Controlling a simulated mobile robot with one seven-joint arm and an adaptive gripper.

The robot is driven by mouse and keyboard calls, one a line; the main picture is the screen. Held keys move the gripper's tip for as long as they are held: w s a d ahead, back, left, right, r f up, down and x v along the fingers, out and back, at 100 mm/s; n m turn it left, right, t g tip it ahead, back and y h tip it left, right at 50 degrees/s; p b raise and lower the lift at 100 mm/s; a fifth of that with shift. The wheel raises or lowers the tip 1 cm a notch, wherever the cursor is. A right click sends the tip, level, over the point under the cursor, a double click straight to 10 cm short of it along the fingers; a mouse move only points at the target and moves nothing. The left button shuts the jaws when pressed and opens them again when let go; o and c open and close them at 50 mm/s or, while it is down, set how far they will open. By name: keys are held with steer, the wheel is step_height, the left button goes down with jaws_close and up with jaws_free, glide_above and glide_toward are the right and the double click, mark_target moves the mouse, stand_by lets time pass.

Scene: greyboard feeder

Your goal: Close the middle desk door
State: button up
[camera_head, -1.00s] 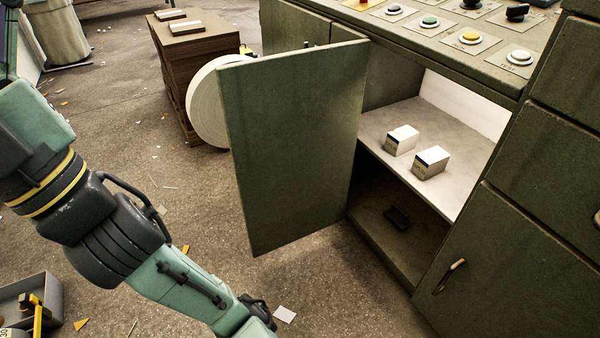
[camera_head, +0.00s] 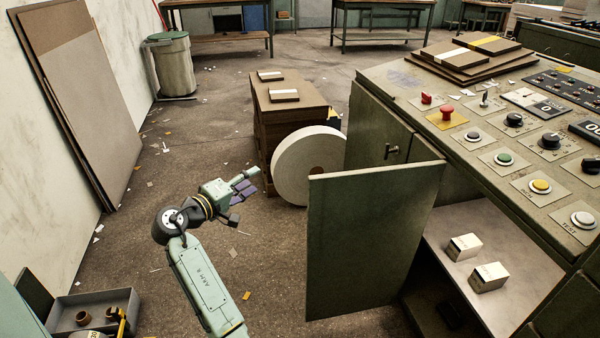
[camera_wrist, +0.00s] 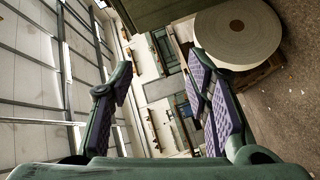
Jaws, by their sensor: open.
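The middle desk door (camera_head: 372,240) is a green panel standing wide open, swung out from the green desk (camera_head: 395,85) in the head view. Its open compartment shows a shelf (camera_head: 450,225) to the right of the door. My gripper (camera_head: 248,190) is to the left of the door, apart from it and touching nothing. In the wrist view my gripper (camera_wrist: 165,105) has its two purple-padded fingers spread with nothing between them. The door cannot be made out for certain in the wrist view.
A large white roll (camera_head: 308,165) stands beside a stack of brown boards (camera_head: 290,115) behind the door. A grey tray (camera_head: 95,310) lies at lower left. Floor left of the door is mostly clear.

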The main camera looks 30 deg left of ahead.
steer(key=d+h, duration=0.2)
steer(key=s+d+f+h+p, duration=0.1)
steer(key=d+h, duration=0.1)
steer(key=s+d+f+h+p, duration=0.1)
steer(key=d+h, duration=0.1)
steer(key=h, duration=0.1)
steer(key=shift+f+m, duration=0.1)
steer(key=shift+m, duration=0.2)
steer(key=c, duration=0.4)
steer(key=shift+d+f, duration=0.1)
steer(key=shift+d, duration=0.15)
steer(key=shift+c, duration=0.6)
steer(key=shift+w+d, duration=0.2)
steer(key=shift+w, duration=0.1)
steer(key=shift+c, duration=0.7)
steer(key=p+x, duration=0.2)
steer(key=x, duration=0.6)
steer(key=shift+w+d, duration=0.15)
steer(key=shift+w, duration=0.05)
jaws_close()
steer(key=shift+s+d+f+p, duration=0.1)
steer(key=shift+s+d+p, duration=0.45)
steer(key=shift+d, duration=0.2)
steer(key=shift+s+d+f+p, duration=0.1)
steer(key=shift+s+d+p, duration=0.3)
steer(key=shift+s+d, duration=0.3)
